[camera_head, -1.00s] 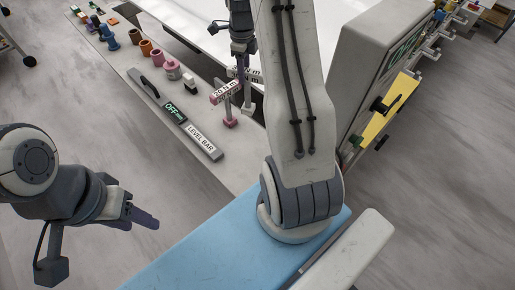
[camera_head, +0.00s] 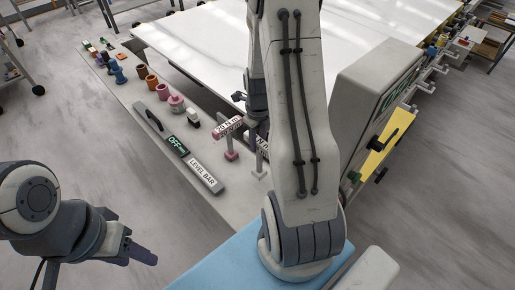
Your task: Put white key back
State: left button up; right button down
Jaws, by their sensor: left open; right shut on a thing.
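The white key (camera_head: 259,159) is an upright T-shaped tool with a labelled crossbar, partly hidden by my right arm. It shows just right of the pink key (camera_head: 230,147), whose crossbar reads 20 N m. My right gripper (camera_head: 262,127) is shut on the white key at its top, and the arm hides part of the jaws. I cannot tell whether the key's foot touches the grey ledge (camera_head: 206,207). My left gripper (camera_head: 143,255) is open and empty at the lower left, away from the tools.
On the ledge lie a level bar (camera_head: 188,160), a small black-and-white block (camera_head: 193,120), a pink pot (camera_head: 177,104) and several coloured cylinders. A white slab (camera_head: 200,45) lies behind. A grey control box (camera_head: 372,95) stands at the right.

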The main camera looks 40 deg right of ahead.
aim_at(259, 159)
notch_tip(259, 159, down, 3)
jog(key=shift+f+p, duration=0.15)
jog(key=shift+p, duration=0.2)
jog(key=shift+f, duration=0.4)
jog(key=c, duration=0.5)
grip_release()
jog(key=shift+f, duration=0.15)
